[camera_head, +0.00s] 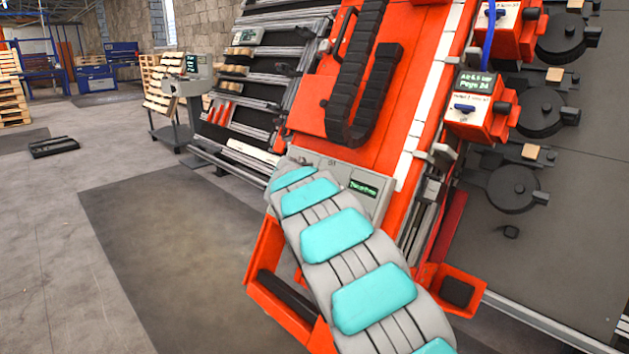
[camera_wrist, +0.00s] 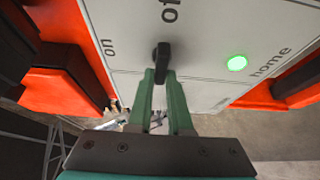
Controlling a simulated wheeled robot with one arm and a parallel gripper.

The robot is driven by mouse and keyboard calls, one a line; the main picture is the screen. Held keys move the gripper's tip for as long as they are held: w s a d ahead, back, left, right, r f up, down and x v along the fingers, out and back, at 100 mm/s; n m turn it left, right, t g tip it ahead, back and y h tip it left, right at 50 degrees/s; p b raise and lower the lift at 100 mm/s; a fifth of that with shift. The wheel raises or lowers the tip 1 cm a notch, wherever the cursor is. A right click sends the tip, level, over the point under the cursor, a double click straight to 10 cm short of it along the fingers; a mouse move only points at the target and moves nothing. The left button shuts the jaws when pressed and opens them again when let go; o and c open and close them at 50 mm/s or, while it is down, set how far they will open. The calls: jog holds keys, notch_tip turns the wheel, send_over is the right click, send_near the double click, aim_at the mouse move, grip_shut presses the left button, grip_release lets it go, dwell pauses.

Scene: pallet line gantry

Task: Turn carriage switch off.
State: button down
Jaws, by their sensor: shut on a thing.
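The carriage switch is a small black knob (camera_wrist: 162,57) on a pale grey panel, seen in the wrist view. The word "on" is to its left and "of", cut by the picture's top edge, is above it. The knob stands roughly upright in the picture, in line with "of"; I cannot tell which end points. My gripper (camera_wrist: 163,76) has green fingers shut on the knob. In the head view the panel belongs to a grey control box (camera_head: 327,172) on the orange carriage (camera_head: 300,122); my arm hides the switch and gripper there.
A lit green lamp (camera_wrist: 237,63) sits beside the word "home". The control box has a small dark display (camera_head: 364,187). Orange units with blue knobs (camera_head: 480,108) stand to the right. A dark mat (camera_head: 170,250) lies on the open floor at left, near a grey console (camera_head: 185,85).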

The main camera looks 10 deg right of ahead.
jog(key=shift+a, duration=0.1)
jog(key=c, duration=0.8)
grip_release()
jog(key=shift+c, duration=0.2)
jog(key=b+v, duration=0.1)
jog(key=v, duration=0.6)
jog(key=shift+s, duration=0.3)
jog(key=shift+a+r, duration=0.1)
jog(key=shift+a, duration=0.05)
jog(key=s+d+f+m+g, duration=0.1)
jog(key=s+d+m+g, duration=0.15)
jog(key=s+d, duration=0.45)
jog(key=s+d+f+m+g+h, duration=0.1)
jog(key=s+d+f+m+g, duration=0.15)
jog(key=s, duration=0.85)
jog(key=s+d+f+m+g, duration=0.1)
jog(key=s+d+m+g, duration=0.15)
jog(key=s+d, duration=0.45)
jog(key=s+a+f+m+g+y, duration=0.1)
jog(key=s+a+f+g+y, duration=0.1)
jog(key=s, duration=1)
jog(key=s+a+f+m+g+y, duration=0.1)
jog(key=s+a+f, duration=0.4)
jog(key=s, duration=0.8)
jog(key=s+a+f+m+g+y, duration=0.1)
jog(key=s+a+f+g+y, duration=0.2)
jog(key=s, duration=0.9)
jog(key=a, duration=0.3)
jog(key=shift+s+f, duration=0.2)
jog(key=shift+f, duration=0.2)
